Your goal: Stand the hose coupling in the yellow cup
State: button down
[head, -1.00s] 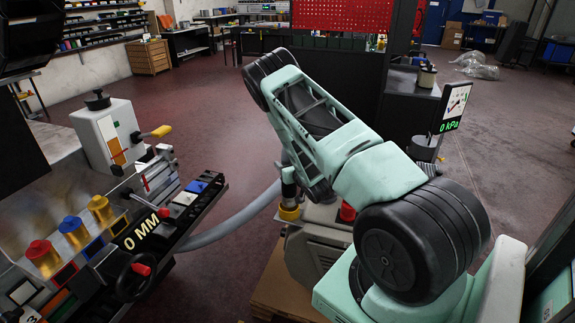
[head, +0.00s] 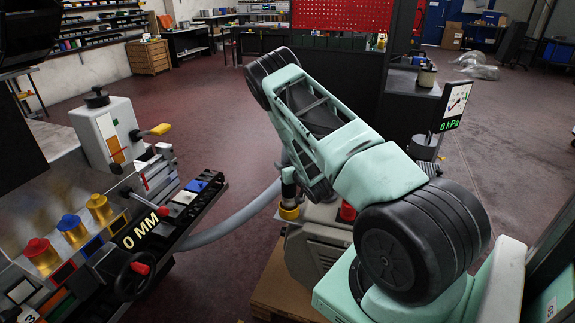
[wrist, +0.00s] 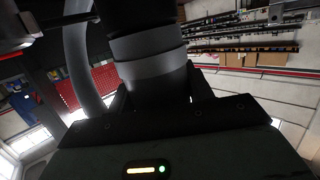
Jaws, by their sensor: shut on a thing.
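The hose coupling (head: 288,190) is dark with a pale band and stands roughly upright in the head view, left of my arm's lower links. In the wrist view the coupling (wrist: 150,62) is a dark cylinder with grey bands between the fingers. My gripper (wrist: 153,88) is shut on it; in the head view my arm hides the gripper. The yellow cup (head: 289,213) is directly below the coupling's lower end, on the beige machine. I cannot tell whether the coupling's end is inside the cup or just above it. The wrist view does not show the cup.
A grey hose (head: 235,222) curves from the grid table (head: 190,212) to the coupling and shows beside it in the wrist view (wrist: 78,65). A red knob (head: 347,212) is right of the cup on the beige machine (head: 315,250). A display (head: 453,107) reads 0 kPa.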

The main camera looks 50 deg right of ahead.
jog(key=c, duration=0.5)
grip_release()
jog(key=shift+s, duration=0.1)
jog(key=shift+s+a, duration=0.15)
jog(key=shift+s, duration=0.1)
jog(key=v, duration=0.8)
jog(key=b+v, duration=0.1)
jog(key=v, duration=0.7)
jog(key=shift+s+a+r, duration=0.1)
jog(key=shift+s+r, duration=0.15)
